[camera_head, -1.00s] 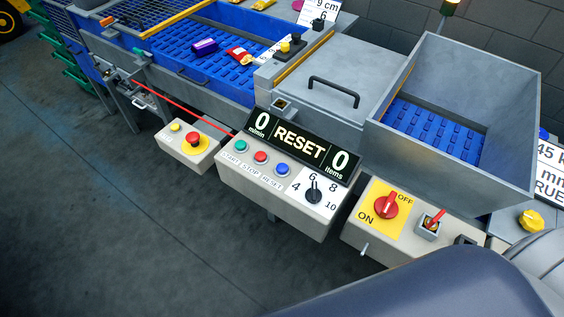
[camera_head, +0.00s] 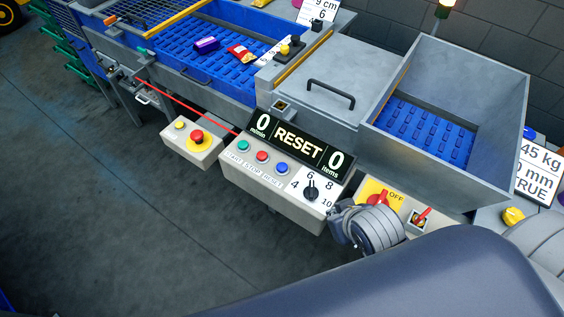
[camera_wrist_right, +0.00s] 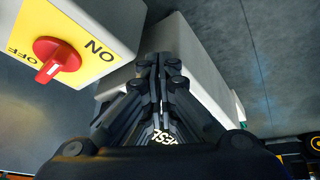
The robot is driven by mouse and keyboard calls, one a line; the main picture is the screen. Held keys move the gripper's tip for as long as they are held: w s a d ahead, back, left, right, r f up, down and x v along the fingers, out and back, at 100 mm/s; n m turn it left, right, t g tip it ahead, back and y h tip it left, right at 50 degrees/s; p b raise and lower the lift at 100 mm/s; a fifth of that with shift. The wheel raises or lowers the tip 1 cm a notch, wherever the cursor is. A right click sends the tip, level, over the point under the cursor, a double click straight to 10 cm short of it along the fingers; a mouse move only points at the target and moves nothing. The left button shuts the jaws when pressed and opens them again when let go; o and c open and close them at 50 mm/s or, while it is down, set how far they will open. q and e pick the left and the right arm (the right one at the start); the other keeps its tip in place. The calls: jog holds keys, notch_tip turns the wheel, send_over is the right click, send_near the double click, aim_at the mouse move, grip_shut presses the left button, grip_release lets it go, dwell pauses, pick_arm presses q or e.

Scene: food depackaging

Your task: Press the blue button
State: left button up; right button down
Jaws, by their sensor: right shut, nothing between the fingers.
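The blue button (camera_head: 282,168) is the rightmost of three round buttons on the grey control box (camera_head: 262,192), above the RESET label in the head view. My right gripper (camera_head: 336,221) is at the box's right end, beside the black dial (camera_head: 311,192) and apart from the blue button. In the right wrist view its dark fingers (camera_wrist_right: 160,62) are together and empty, with the pale side of a box behind them. The blue button cannot be made out in that view. My left gripper is not in view.
Green (camera_head: 243,146) and red (camera_head: 262,156) buttons sit left of the blue one, under the RESET display (camera_head: 298,144). The red ON/OFF switch (camera_wrist_right: 58,60) is close to my right gripper. An emergency-stop box (camera_head: 190,144) is further left. The floor in front is clear.

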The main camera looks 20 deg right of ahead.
jog(key=w+r+t+h, duration=0.1)
jog(key=w+r+t, duration=1)
jog(key=w+r, duration=0.7)
jog(key=a+r+n+y, duration=1.2)
jog(key=a+y, duration=0.3)
jog(key=y, duration=0.1)
jog(key=s+a+f+n+g, duration=0.2)
jog(key=a+f+n+g, duration=0.1)
jog(key=f+n+g, duration=0.55)
jog(key=w+d+f+m+g+h, duration=0.2)
jog(key=w+d+f+m+h, duration=0.1)
jog(key=d+f+h, duration=0.4)
jog(key=d+f, duration=0.3)
jog(key=f, duration=0.1)
jog(key=shift+d, duration=0.2)
